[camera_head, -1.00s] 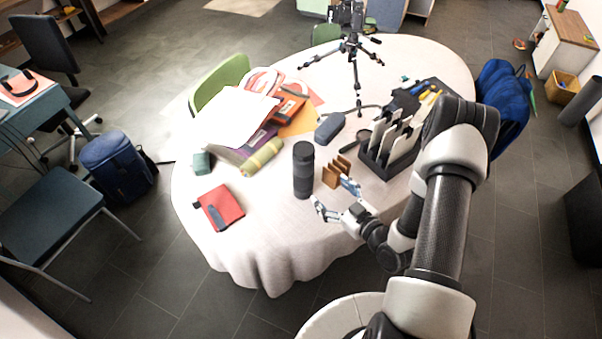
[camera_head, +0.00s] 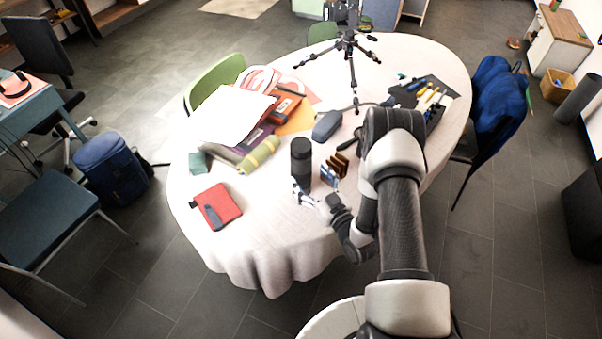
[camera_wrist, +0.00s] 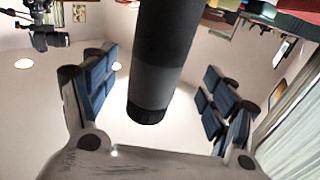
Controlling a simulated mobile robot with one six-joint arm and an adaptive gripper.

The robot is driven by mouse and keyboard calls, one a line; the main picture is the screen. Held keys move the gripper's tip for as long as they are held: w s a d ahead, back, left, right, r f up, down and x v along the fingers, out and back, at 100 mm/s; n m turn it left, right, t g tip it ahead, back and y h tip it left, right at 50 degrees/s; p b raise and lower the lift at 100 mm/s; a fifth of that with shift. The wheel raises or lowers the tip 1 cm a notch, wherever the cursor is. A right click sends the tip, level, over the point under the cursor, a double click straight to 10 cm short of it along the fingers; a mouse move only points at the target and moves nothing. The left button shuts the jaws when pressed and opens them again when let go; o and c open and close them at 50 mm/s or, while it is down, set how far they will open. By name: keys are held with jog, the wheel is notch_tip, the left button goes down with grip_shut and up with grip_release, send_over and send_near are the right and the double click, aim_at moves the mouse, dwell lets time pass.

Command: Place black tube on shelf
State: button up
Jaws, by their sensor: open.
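The black tube (camera_head: 301,172) stands upright near the front edge of the white-covered table. My gripper (camera_head: 313,188) is open, low at the tube's near side, with its fingers pointing toward it. In the wrist view the tube (camera_wrist: 163,60) fills the upper middle, between the two spread blue-padded fingers (camera_wrist: 155,95). A gap shows on each side of it, and I see no finger contact. A wooden shelf unit (camera_head: 88,22) stands at the far upper left; I cannot tell if it is the task's shelf.
A small brown rack (camera_head: 338,163) stands right of the tube. A red notebook (camera_head: 216,206) lies to the left, and a dark case (camera_head: 327,126) lies behind. Papers and books (camera_head: 232,112) are farther back. A tripod (camera_head: 352,65) stands at the rear. My arm covers the table's right front.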

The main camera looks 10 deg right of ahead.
jog(key=b+x, duration=0.1)
jog(key=x, duration=0.4)
jog(key=shift+w+r, duration=0.1)
jog(key=shift+w, duration=0.3)
jog(key=shift+c, duration=0.6)
jog(key=c, duration=1.2)
jog(key=shift+c, duration=1.1)
jog(key=shift+r, duration=0.15)
